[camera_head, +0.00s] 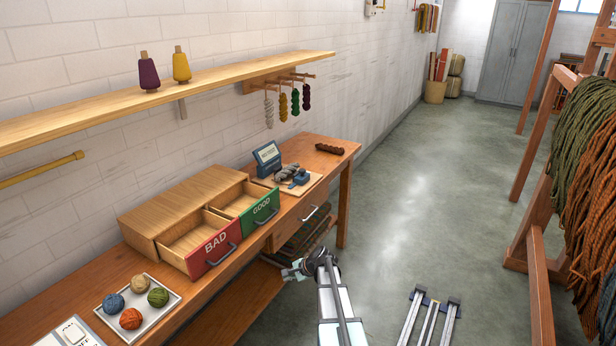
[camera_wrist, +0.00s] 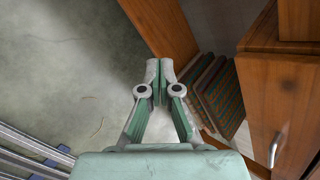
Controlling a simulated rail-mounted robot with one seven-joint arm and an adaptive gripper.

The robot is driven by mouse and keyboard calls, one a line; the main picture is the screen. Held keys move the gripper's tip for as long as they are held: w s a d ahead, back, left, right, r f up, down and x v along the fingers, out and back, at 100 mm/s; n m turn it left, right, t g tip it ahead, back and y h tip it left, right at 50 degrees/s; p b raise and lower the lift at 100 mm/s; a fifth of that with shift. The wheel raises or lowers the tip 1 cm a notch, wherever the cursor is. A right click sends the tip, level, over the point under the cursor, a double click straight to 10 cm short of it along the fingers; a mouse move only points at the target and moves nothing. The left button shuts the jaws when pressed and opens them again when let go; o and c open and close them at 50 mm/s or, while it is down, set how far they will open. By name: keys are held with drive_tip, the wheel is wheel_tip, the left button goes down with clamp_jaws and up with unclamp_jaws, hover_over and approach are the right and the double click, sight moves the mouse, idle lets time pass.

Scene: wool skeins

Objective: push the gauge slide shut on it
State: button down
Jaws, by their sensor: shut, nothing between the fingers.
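A gauge (camera_head: 267,155) with a blue-grey upright display stands on a light wooden board on the workbench. A grey skein (camera_head: 286,171) lies on the board in front of the display. A small blue block (camera_head: 301,177), which looks like the gauge slide, sits at the skein's right end; I cannot tell whether it touches the skein. My gripper (camera_head: 288,274) is low in front of the bench, below and apart from the gauge. In the wrist view my gripper (camera_wrist: 160,70) has its fingertips together and holds nothing; the gauge is not in that view.
The red BAD drawer (camera_head: 214,250) and green GOOD drawer (camera_head: 260,207) stand pulled out. A dark brown skein (camera_head: 330,149) lies at the bench's far end. A tray (camera_head: 168,303) of yarn balls is at the near end. Bench wood and a drawer handle (camera_wrist: 274,150) are right of my gripper.

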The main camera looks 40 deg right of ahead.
sight(304, 172)
drive_tip(key=w+d+r+m+t+h, duration=0.2)
drive_tip(key=w+d+r+m+t, duration=0.2)
drive_tip(key=d+r+m, duration=0.5)
drive_tip(key=w+d+r+m+t+h, duration=0.2)
drive_tip(key=w+d+r+m+t, duration=0.2)
drive_tip(key=d+r, duration=1.3)
drive_tip(key=w+r+m, duration=0.1)
drive_tip(key=w+m, duration=0.2)
drive_tip(key=m, duration=0.1)
drive_tip(key=shift+w+d+m+h+p, duration=0.25)
drive_tip(key=shift+d+m+h+p, duration=0.05)
drive_tip(key=shift+d+m+h, duration=0.1)
drive_tip(key=p+x, duration=0.3)
drive_tip(key=x, duration=1.1)
drive_tip(key=shift+a+r, duration=0.1)
drive_tip(key=shift+r, duration=0.1)
drive_tip(key=shift+w, duration=0.1)
